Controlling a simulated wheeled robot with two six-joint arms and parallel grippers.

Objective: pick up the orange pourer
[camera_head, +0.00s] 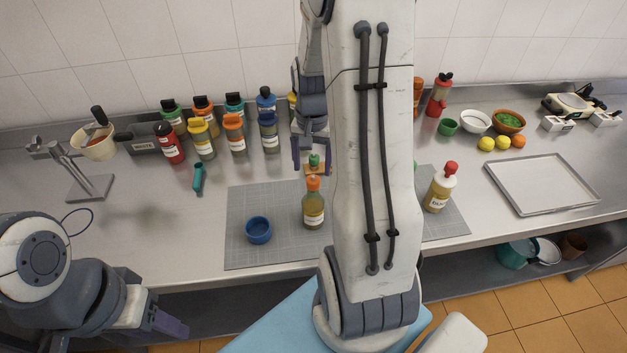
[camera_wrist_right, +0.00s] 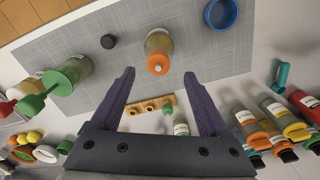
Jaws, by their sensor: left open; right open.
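The orange pourer (camera_head: 313,184) sits on top of an upright bottle (camera_head: 314,212) with a white label, on the grey mat. In the right wrist view the orange pourer (camera_wrist_right: 158,64) shows nearly end-on, between and just beyond the fingertips. My right gripper (camera_head: 312,165) is open and empty, behind the bottle in the head view; its fingers also show in the wrist view (camera_wrist_right: 160,75). I cannot tell the exact gap to the pourer. My left gripper (camera_head: 168,325) is low at the left, away from the bottle.
A small wooden rack (camera_wrist_right: 150,106) with a green pourer (camera_head: 314,160) stands behind the bottle. A blue bowl (camera_head: 258,230) is left of it. Several sauce bottles (camera_head: 201,139) line the back. My right arm hides part of the mat (camera_head: 240,212). A tray (camera_head: 543,184) lies right.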

